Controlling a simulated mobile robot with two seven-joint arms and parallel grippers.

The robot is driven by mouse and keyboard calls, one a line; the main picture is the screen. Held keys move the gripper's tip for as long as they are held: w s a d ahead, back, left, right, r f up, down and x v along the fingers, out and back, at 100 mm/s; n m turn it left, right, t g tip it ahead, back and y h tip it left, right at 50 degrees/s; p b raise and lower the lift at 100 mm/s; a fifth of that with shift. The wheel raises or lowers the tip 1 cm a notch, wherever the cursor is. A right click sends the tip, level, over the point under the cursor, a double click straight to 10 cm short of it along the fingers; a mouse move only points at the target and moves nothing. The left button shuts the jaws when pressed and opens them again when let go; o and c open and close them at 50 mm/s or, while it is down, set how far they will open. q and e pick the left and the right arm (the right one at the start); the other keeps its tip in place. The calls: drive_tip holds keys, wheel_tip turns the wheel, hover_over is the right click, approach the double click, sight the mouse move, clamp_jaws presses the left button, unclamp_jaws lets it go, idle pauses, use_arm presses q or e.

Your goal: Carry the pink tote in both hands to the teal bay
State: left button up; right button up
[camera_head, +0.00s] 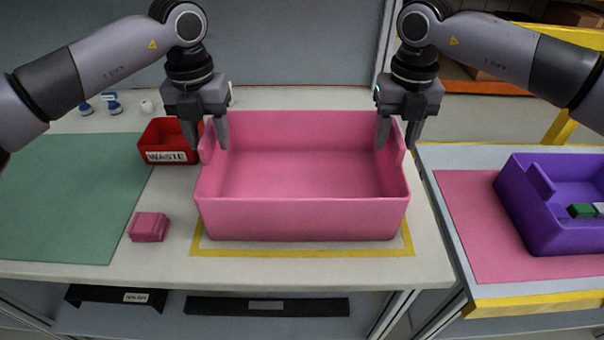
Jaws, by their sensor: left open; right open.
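The pink tote (300,218) is a large open box, upright and empty inside, standing on the table within a yellow-outlined area. My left gripper (208,142) is open and points down at the tote's left wall. My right gripper (396,142) is open and points down at the tote's right wall. Each gripper has a finger on either side of its wall's top edge; I cannot tell if they touch it. The teal bay (65,195) is a flat green-teal area at the left of the table, and its visible part is clear.
A red bin marked WASTE (168,142) stands between the teal bay and the tote. A small pink block (148,227) lies in front of it. Small blue-and-white items (113,104) stand behind the bay. A purple tote (525,205) sits on a pink area (475,225) at right.

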use_arm(q)
drive_tip(key=shift+f, duration=0.15)
use_arm(e)
drive_tip(key=shift+f, duration=0.1)
use_arm(q)
clamp_jaws()
use_arm(e)
clamp_jaws()
use_arm(q)
drive_tip(key=shift+r, duration=0.2)
use_arm(e)
drive_tip(key=shift+r, duration=0.25)
